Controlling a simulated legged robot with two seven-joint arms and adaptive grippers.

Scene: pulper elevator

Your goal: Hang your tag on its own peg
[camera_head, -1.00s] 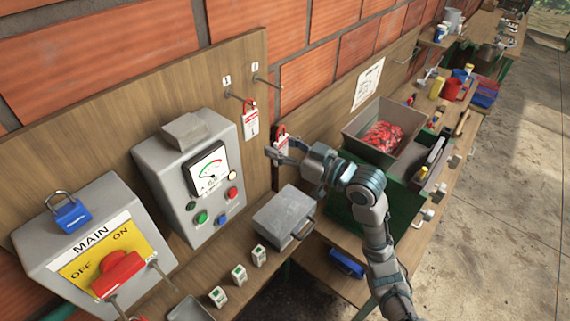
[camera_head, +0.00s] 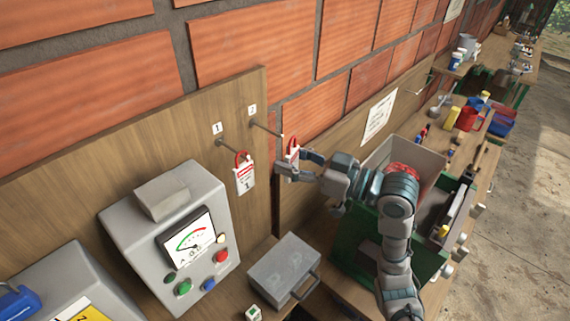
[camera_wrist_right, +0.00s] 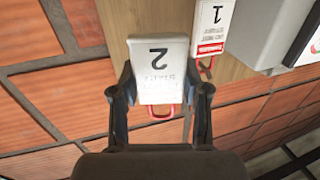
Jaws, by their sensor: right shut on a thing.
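My right gripper (camera_head: 290,165) is shut on a white-and-red tag (camera_head: 292,148). In the right wrist view this tag (camera_wrist_right: 163,72) is upside down, shows a 2 and has a red loop, with the gripper's fingers (camera_wrist_right: 160,98) on both sides. The bare second peg (camera_head: 264,128) sticks out of the wooden board below a small label (camera_head: 252,109). The held tag is close to this peg's tip; I cannot tell whether they touch. Tag 1 (camera_head: 245,178) hangs on peg 1 (camera_head: 228,145), and shows in the wrist view too (camera_wrist_right: 212,28). My left gripper is out of view.
A grey meter box (camera_head: 165,235) with buttons stands left below the pegs. A grey metal case (camera_head: 283,268) lies on the bench. A grey bin (camera_head: 428,160) with red things is right, behind my arm. The brick wall rises behind the board.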

